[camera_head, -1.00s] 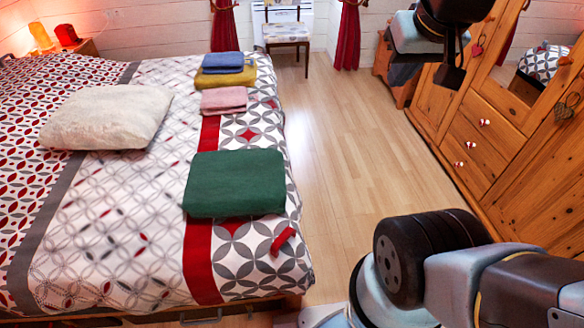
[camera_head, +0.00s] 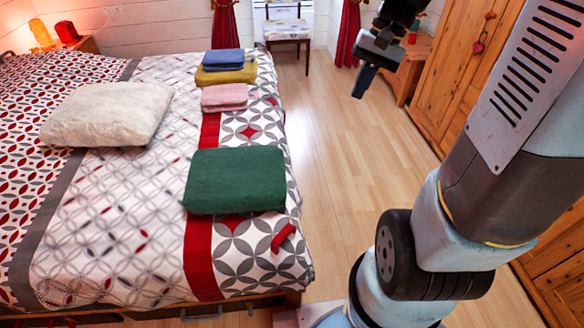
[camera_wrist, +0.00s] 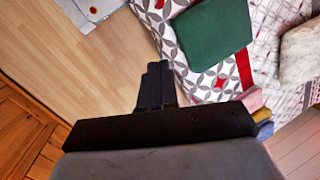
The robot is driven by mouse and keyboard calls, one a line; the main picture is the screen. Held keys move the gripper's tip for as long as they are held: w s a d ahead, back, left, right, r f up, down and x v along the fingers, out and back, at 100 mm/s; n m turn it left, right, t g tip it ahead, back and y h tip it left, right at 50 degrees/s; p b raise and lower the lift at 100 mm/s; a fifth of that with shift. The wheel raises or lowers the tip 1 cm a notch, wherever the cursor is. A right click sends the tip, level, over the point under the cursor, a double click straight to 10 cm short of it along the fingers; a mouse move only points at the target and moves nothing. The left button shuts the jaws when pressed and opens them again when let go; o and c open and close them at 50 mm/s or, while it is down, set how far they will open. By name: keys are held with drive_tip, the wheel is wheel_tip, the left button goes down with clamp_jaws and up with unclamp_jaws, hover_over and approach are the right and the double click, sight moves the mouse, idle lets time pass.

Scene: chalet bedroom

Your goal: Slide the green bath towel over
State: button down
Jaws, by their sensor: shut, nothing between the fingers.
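The green bath towel (camera_head: 235,180) lies folded flat on the near right part of the bed, across the red stripe. It also shows in the wrist view (camera_wrist: 212,33), beyond my gripper. My gripper (camera_head: 361,83) hangs over the floor to the right of the bed, apart from the towel. In the wrist view its dark fingers (camera_wrist: 155,85) are together with nothing between them.
The bed (camera_head: 110,235) also holds a cream pillow (camera_head: 108,114), a pink towel (camera_head: 224,97), and a blue towel (camera_head: 223,61) on a yellow one (camera_head: 226,76). Wooden furniture (camera_head: 460,60) stands at the right; floor (camera_head: 345,160) between is clear.

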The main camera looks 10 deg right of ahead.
drive_tip(key=w+d+f+m+y, duration=0.1)
drive_tip(key=w+f+m+y, duration=0.35)
drive_tip(key=f, duration=0.95)
drive_tip(key=w+f+m+y, duration=0.3)
drive_tip(key=f+m+y, duration=0.2)
drive_tip(key=f, duration=0.8)
drive_tip(key=w+d+f+m+y, duration=0.1)
drive_tip(key=w+f+m+y, duration=0.35)
drive_tip(key=f, duration=0.95)
drive_tip(key=s+a, duration=0.1)
drive_tip(key=a, duration=1.3)
drive_tip(key=shift+f+t, duration=0.2)
drive_tip(key=shift+t, duration=0.1)
